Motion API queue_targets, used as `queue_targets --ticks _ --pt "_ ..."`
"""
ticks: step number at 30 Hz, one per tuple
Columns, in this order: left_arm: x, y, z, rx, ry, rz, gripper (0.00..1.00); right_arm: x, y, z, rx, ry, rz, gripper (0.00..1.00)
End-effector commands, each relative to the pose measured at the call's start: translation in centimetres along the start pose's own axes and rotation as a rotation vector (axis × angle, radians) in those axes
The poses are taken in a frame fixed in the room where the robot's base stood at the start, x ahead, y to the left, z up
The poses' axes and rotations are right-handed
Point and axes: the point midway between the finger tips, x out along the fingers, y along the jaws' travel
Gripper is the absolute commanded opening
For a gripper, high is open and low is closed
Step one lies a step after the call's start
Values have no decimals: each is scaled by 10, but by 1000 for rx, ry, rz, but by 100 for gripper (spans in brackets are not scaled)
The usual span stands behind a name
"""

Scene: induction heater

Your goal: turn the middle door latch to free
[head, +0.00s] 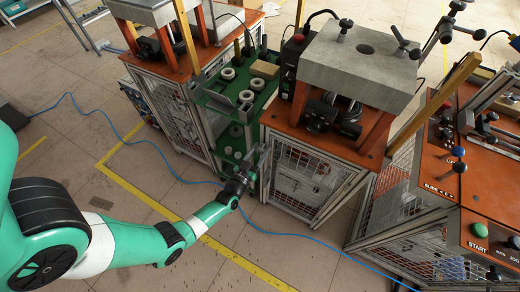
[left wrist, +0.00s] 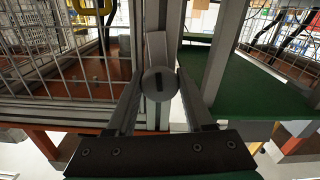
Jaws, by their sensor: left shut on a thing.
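The middle door latch is a round grey knob (left wrist: 159,83) with a dark slot, mounted on a grey frame post in the left wrist view. A flat pale tab (left wrist: 156,50) extends from it, roughly in line with the post. My left gripper (left wrist: 160,78) has one finger on each side of the knob and is shut on it. In the head view, my left gripper (head: 254,164) is at the left front edge of the middle cabinet's mesh door (head: 300,178). The latch is too small and covered there to make out. My right gripper is not in view.
A green shelf rack (head: 228,118) with white rings stands directly left of the middle cabinet. A heavy grey block (head: 358,66) sits above the cabinet's orange top. A control cabinet (head: 445,165) stands at the right. A blue cable (head: 285,234) crosses the floor.

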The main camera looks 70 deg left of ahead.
Motion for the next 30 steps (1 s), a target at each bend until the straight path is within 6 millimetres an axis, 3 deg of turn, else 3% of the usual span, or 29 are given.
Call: queue_targets --ticks 10,25,26,30 --pt "0 0 -1 134 1 0 0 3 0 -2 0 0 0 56" --pt "0 0 0 153 0 0 0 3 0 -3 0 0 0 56" --pt "0 0 0 153 0 0 56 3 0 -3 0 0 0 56" --pt "0 0 0 152 0 0 81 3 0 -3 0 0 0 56"
